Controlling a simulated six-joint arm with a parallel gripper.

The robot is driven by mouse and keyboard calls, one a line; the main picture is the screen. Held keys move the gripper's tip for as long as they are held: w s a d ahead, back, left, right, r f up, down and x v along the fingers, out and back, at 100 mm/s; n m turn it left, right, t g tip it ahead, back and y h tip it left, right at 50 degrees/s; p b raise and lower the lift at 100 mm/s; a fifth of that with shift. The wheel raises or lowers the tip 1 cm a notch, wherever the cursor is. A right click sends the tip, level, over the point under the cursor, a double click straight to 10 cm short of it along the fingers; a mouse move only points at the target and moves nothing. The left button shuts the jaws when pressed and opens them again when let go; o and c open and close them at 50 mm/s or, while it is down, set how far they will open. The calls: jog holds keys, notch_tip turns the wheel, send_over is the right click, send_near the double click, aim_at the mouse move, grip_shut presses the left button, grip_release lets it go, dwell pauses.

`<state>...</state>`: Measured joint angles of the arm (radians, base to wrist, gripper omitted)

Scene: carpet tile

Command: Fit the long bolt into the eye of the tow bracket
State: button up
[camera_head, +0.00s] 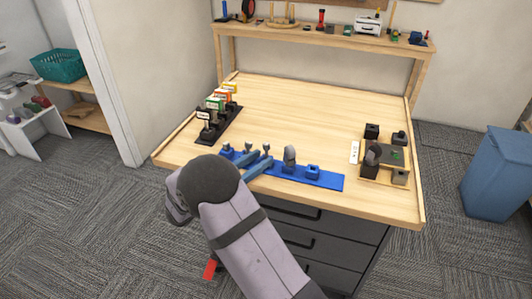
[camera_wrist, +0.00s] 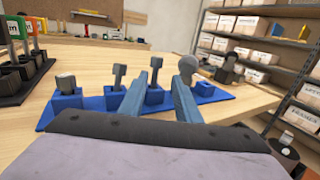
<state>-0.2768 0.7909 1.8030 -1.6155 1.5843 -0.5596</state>
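A blue strip rack (camera_head: 329,181) lies along the table's front edge, with several grey bolts upright in blue holders; it also shows in the wrist view (camera_wrist: 222,97). A slim bolt (camera_wrist: 156,68) stands between or just beyond my fingers. Another slim bolt (camera_wrist: 119,76) stands to its left, and a thick short one (camera_wrist: 66,82) further left. A large round-headed piece (camera_head: 290,155) stands to the right. I cannot tell which bolt is the long one. My gripper (camera_head: 262,159) is open over the rack, fingers apart (camera_wrist: 161,77). A fixture with dark blocks (camera_head: 370,168) stands right; its eye is not discernible.
A black rack (camera_head: 222,125) with coloured labelled cards stands at the left of the table. A white labelled strip (camera_head: 354,152) lies beside the fixture. The table's middle and back (camera_head: 310,110) are clear. A raised shelf (camera_head: 320,38) with small items runs behind.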

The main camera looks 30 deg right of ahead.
aim_at(266, 154)
jog(key=shift+w+d+f, duration=0.3)
jog(key=shift+w+d, duration=0.1)
jog(key=shift+w, duration=0.2)
jog(key=shift+p+x, duration=0.8)
jog(key=shift+x, duration=0.75)
jog(key=shift+p+x, duration=0.8)
jog(key=shift+x, duration=1.35)
jog(key=shift+c, duration=0.6)
grip_shut()
